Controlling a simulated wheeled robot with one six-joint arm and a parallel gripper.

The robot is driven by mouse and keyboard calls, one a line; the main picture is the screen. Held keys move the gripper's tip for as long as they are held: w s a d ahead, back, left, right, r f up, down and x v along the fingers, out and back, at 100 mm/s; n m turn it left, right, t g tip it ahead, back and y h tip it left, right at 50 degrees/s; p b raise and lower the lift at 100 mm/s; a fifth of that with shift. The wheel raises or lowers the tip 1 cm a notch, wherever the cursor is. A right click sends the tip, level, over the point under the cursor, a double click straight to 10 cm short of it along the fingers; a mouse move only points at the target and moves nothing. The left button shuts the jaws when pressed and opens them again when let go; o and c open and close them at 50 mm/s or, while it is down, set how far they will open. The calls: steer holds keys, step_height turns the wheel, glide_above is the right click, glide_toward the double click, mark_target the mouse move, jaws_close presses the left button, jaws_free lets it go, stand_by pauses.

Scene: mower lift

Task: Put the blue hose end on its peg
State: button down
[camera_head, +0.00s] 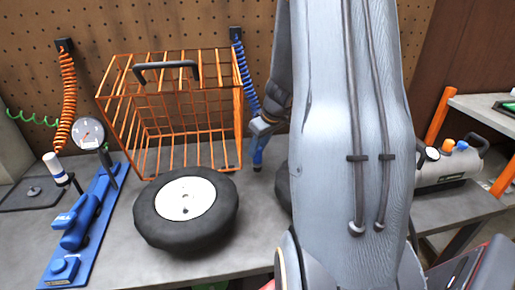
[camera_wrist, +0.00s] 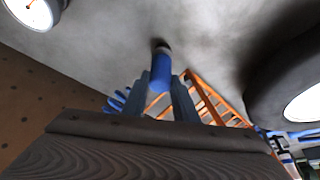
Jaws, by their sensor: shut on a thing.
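The blue coiled hose (camera_head: 244,82) hangs from a black bracket (camera_head: 236,34) on the pegboard. Its blue end (camera_head: 258,152) points down from my gripper (camera_head: 262,127), beside the right side of the orange wire basket. In the wrist view the blue hose end (camera_wrist: 161,72), with a dark tip, is between the two fingers of my gripper (camera_wrist: 161,84), which is shut on it. Blue coils (camera_wrist: 117,101) show just left of the fingers there. I cannot make out which fitting is the blue hose's peg; my arm covers part of the pegboard.
The orange wire basket (camera_head: 240,110) stands left of my gripper. A black-tyred wheel (camera_head: 150,220) lies in front of it. A gauge (camera_head: 89,133), orange coiled hose (camera_head: 68,85) and blue lift (camera_head: 75,235) are at the left. My arm hides the bench's middle right.

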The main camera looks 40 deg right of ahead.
steer(key=shift+f+b, duration=0.4)
steer(key=shift+b, duration=0.1)
steer(key=c, duration=1.7)
jaws_free()
steer(key=shift+r, duration=0.1)
steer(key=shift+p+v, duration=2.85)
steer(key=shift+v, duration=2.6)
